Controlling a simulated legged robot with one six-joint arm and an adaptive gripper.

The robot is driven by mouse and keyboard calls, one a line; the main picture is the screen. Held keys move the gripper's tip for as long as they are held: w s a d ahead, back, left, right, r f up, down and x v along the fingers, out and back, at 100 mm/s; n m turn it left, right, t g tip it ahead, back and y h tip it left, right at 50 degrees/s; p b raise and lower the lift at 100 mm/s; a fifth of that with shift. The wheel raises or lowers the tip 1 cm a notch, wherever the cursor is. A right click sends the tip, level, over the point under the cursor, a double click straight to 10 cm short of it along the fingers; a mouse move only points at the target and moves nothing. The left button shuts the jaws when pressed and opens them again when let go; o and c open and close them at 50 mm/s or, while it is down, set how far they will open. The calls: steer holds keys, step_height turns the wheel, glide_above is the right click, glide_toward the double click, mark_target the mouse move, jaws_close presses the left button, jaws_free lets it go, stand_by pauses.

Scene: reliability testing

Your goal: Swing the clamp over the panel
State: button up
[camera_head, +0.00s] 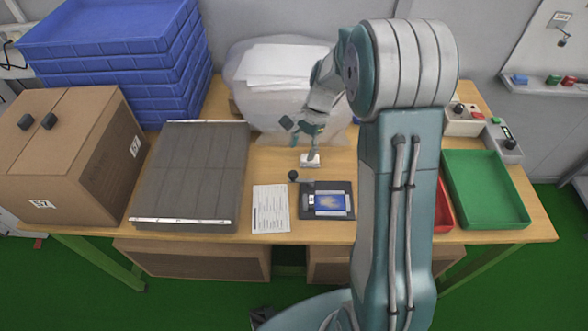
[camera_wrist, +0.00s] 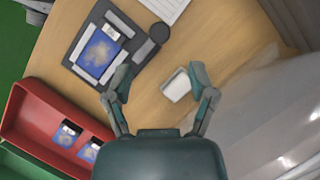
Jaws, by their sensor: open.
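A blue-faced panel (camera_head: 331,203) lies in a black fixture (camera_head: 309,212) on the table; the wrist view also shows the panel (camera_wrist: 98,54). A round black knob (camera_head: 293,175), which appears to be part of the clamp, stands at the fixture's back left corner. In the wrist view the knob (camera_wrist: 158,32) sits beside the fixture, off the panel; the clamp's arm is hard to make out. My gripper (camera_wrist: 160,88) is open and empty, with its fingers apart above the table behind the fixture. A small white block (camera_wrist: 177,85) shows between the fingers in that view.
A printed sheet (camera_head: 271,208) lies left of the fixture. A red bin (camera_wrist: 35,112) holds two panels, with a green tray (camera_head: 486,190) beyond it. A grey slatted tray (camera_head: 190,175), cardboard box (camera_head: 60,155) and white bag (camera_head: 275,75) also occupy the table.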

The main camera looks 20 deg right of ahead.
mark_target(293, 173)
steer(key=x, duration=0.7)
steer(key=shift+a+f, duration=0.15)
jaws_close()
